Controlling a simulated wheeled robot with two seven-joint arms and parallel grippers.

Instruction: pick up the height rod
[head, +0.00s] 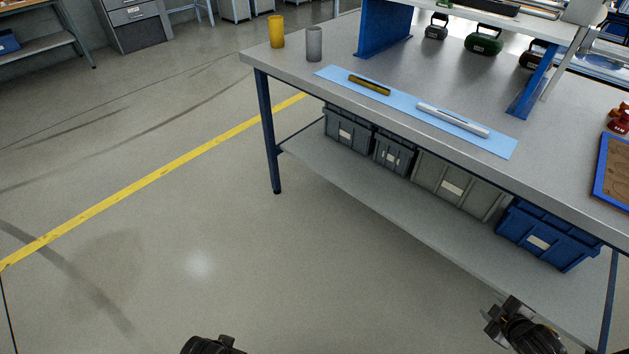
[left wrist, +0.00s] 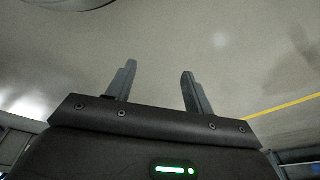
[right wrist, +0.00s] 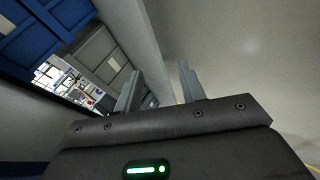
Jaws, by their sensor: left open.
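Two rods lie on a light blue mat (head: 400,107) on the workbench: a short brass-yellow rod (head: 370,85) and a longer whitish-silver rod (head: 453,120). I cannot tell from looks alone which is the height rod. My right gripper (head: 497,313) is low in front of the bench, below the tabletop and well away from both rods. Its fingers stand apart and empty in the right wrist view (right wrist: 160,85). My left gripper (left wrist: 157,75) has its fingers apart over bare floor, with nothing between them. Only part of my left arm's end shows at the bottom of the head view.
The bench top (head: 340,53) holds a yellow cylinder (head: 277,32), a grey cylinder (head: 314,43) and a blue-edged board (head: 612,172). Grey bins (head: 450,185) and a blue bin (head: 545,235) stand on its lower shelf (head: 400,215). The floor at left is clear.

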